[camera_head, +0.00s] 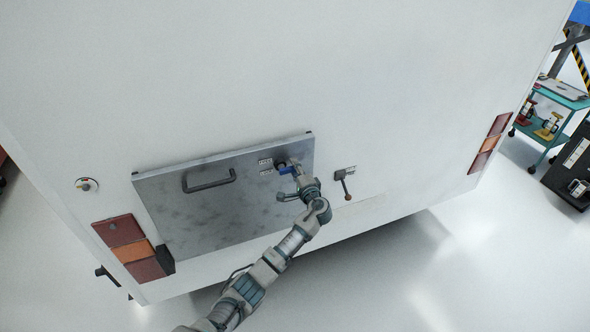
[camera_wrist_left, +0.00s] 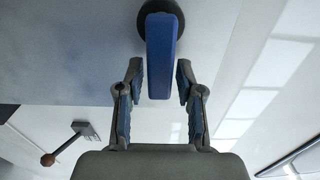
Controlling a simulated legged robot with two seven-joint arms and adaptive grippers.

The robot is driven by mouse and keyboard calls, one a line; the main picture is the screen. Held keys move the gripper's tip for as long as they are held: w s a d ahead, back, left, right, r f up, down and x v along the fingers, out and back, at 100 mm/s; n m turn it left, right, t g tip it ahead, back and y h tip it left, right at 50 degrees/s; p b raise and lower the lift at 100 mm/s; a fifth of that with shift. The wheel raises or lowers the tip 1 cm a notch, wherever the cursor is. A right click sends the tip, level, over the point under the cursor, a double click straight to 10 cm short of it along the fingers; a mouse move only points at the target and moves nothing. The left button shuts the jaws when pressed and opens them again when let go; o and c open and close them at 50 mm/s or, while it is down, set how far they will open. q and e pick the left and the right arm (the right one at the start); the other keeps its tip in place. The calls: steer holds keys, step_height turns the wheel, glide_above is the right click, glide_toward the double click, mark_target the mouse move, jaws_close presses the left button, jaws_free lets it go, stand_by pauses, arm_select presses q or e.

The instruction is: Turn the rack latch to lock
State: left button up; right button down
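The blue latch handle (camera_head: 287,169) sits on a dark round hub near the upper right of the grey metal panel (camera_head: 215,220), beside small labels (camera_head: 265,166). In the left wrist view the blue handle (camera_wrist_left: 160,55) points toward my gripper. My left gripper (camera_head: 297,172) is at the handle, partly covering it in the head view. Its fingers (camera_wrist_left: 159,72) are open, one on each side of the handle, with a narrow gap visible on both sides. My right gripper is not in view.
A lever with a brown knob (camera_head: 347,194) sits on the white vehicle wall just right of the panel. A dark bar handle (camera_head: 209,182) is on the panel's left. Tail lights (camera_head: 130,248) are at the lower left. A teal cart (camera_head: 548,112) stands far right.

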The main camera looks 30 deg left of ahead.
arm_select(q)
steer(key=shift+w+a+f, duration=0.1)
steer(key=shift+w+f, duration=0.05)
steer(key=shift+f, duration=0.05)
steer(key=shift+s+d, duration=0.4)
steer(key=v, duration=1.1)
steer(key=shift+w, duration=0.15)
